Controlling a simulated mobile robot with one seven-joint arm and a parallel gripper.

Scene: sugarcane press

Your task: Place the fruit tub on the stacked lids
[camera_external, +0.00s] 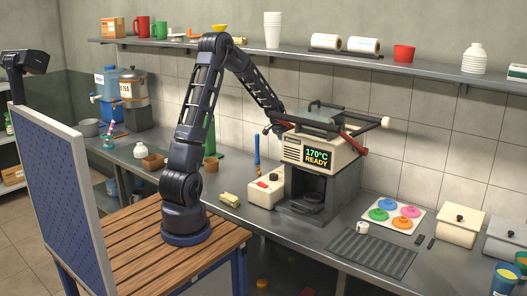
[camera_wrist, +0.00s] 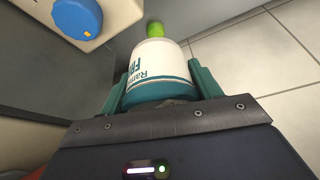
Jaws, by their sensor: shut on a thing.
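The fruit tub (camera_wrist: 158,68) is white with a teal band and printed lettering, partly readable, and appears upside down in the wrist view. A round green thing (camera_wrist: 156,29) shows just beyond it. My gripper (camera_wrist: 166,82) is shut on the tub, with a teal finger on each side. In the external view my gripper (camera_external: 273,129) is beside the upper left of the press machine (camera_external: 318,150); the tub cannot be made out there.
A blue knob (camera_wrist: 78,16) on a pale housing is close at the upper left of the wrist view. On the counter are a tray of coloured discs (camera_external: 381,222), a ribbed grey mat (camera_external: 371,254) and a white box (camera_external: 265,190). White cups (camera_external: 272,30) stand on the shelf.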

